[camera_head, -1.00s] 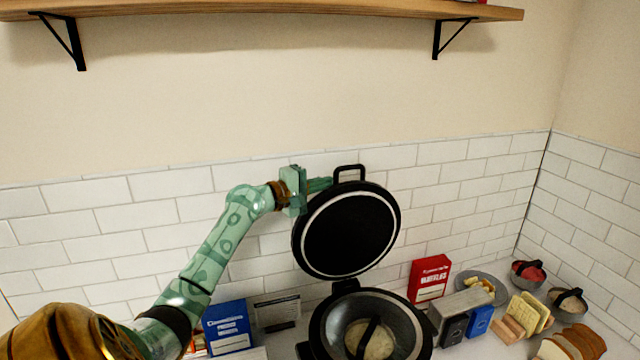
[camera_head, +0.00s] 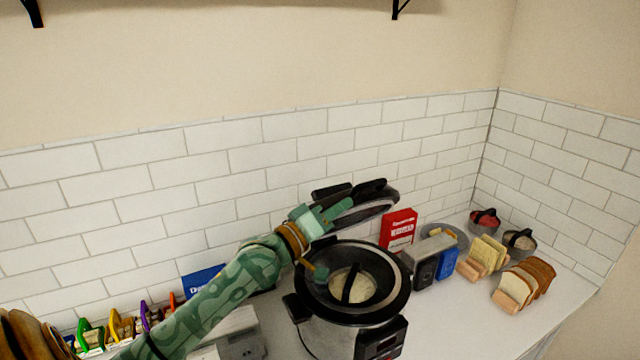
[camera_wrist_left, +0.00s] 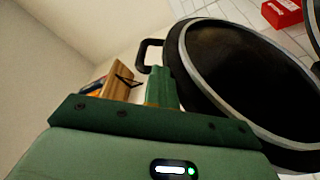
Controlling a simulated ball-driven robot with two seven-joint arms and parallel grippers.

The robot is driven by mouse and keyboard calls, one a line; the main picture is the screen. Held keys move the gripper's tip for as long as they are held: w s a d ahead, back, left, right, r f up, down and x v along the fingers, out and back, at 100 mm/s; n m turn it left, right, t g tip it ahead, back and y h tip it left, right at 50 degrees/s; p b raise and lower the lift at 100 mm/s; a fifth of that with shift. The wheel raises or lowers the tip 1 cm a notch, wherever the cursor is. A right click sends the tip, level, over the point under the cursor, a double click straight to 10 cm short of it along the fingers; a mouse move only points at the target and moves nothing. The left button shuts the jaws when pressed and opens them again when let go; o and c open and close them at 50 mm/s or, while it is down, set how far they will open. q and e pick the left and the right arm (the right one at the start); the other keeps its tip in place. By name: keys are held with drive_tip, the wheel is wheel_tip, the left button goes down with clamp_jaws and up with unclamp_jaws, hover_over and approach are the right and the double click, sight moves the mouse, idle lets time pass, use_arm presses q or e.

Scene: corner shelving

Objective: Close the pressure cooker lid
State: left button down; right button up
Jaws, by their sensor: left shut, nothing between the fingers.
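The pressure cooker (camera_head: 355,325) stands on the counter, its pot open to view with a pale, round food item (camera_head: 352,284) inside. Its black lid (camera_head: 372,208) is raised above the back of the pot and shows nearly edge-on. In the left wrist view the lid's dark inner face and pale rim (camera_wrist_left: 182,50) fill the right side, with the loop handle (camera_wrist_left: 142,55) at its edge. My left gripper (camera_head: 330,214) is shut and empty at the lid's left edge; its shut fingers (camera_wrist_left: 160,88) are beside the lid's rim. Whether they touch it is unclear. My right gripper is out of view.
Behind and right of the cooker stand a red box (camera_head: 398,230), a toaster (camera_head: 428,262), and bread in holders (camera_head: 524,282). Bowls (camera_head: 520,241) sit in the corner. A blue box (camera_head: 203,280) and colourful items (camera_head: 125,325) are at the left. The tiled wall is close behind.

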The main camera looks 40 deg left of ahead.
use_arm(q)
drive_tip(key=shift+s+d+f+m+h+b, duration=0.75)
drive_tip(key=shift+d+f+m+b, duration=1.1)
drive_tip(key=shift+f, duration=1.75)
drive_tip(key=shift+s+d+f+m+h+b, duration=0.65)
drive_tip(key=shift+d+f+m+b, duration=0.7)
drive_tip(key=shift+f+b, duration=1.7)
drive_tip(key=shift+s+d+f+m+h+b, duration=0.5)
drive_tip(key=shift+s+d+f+m+b, duration=0.75)
drive_tip(key=shift+f, duration=2.95)
drive_tip(key=shift+w+d+m, duration=0.25)
drive_tip(key=shift+w+m, duration=0.05)
drive_tip(key=shift+m, duration=0.05)
